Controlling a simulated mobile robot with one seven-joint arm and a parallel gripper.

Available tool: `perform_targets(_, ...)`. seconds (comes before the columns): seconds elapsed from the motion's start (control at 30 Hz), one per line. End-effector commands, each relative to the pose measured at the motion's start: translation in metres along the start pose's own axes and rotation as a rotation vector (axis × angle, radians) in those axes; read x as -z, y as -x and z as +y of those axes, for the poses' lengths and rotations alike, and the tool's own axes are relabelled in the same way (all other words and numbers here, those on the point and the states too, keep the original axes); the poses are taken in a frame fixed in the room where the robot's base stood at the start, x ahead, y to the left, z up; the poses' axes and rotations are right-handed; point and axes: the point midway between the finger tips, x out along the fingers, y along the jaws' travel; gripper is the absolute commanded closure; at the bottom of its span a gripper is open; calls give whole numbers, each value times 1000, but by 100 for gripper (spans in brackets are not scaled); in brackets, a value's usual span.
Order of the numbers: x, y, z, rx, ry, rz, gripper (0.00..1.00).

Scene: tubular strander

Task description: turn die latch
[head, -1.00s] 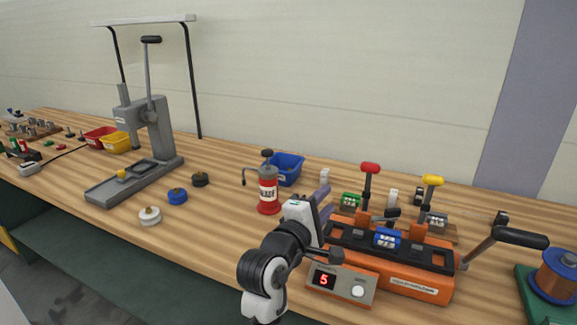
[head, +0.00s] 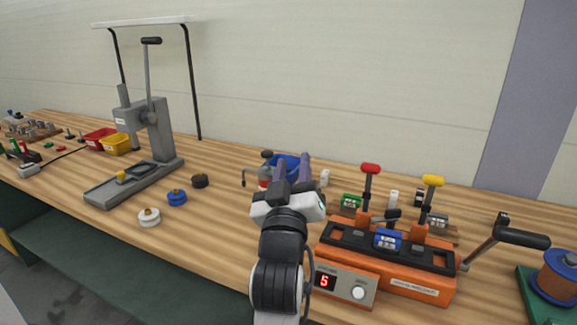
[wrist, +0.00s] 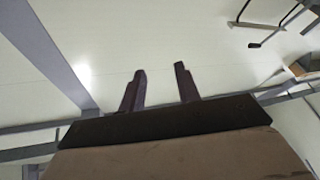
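The orange strander machine (head: 400,281) stands on the bench at right, with a blue die block (head: 388,239) in its black top. A small black handle (head: 392,214) sits just behind the block; it may be the die latch, but I cannot tell. Two upright levers rise there, one with a red knob (head: 369,168) and one with a yellow knob (head: 433,180). My gripper (head: 290,168) is left of the machine, pointing up and away, its fingers apart and empty. In the wrist view the open fingers (wrist: 159,85) show nothing between them.
A red canister (head: 265,172) and a blue bin (head: 288,164) are partly hidden behind my gripper. A grey control box (head: 343,286) reads 5. A crank handle (head: 520,237) sticks out at right, near a copper spool (head: 557,275). A grey lever press (head: 150,130) stands at left.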

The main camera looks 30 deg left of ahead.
Motion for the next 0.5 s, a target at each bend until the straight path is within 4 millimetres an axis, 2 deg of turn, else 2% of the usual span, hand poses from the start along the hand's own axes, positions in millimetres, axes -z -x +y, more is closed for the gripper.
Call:
perform_targets(0.2, 14, 5, 0, 26, -144, 51, 67)
perform_targets(0.5, 16, 6, 0, 30, -167, 59, 67)
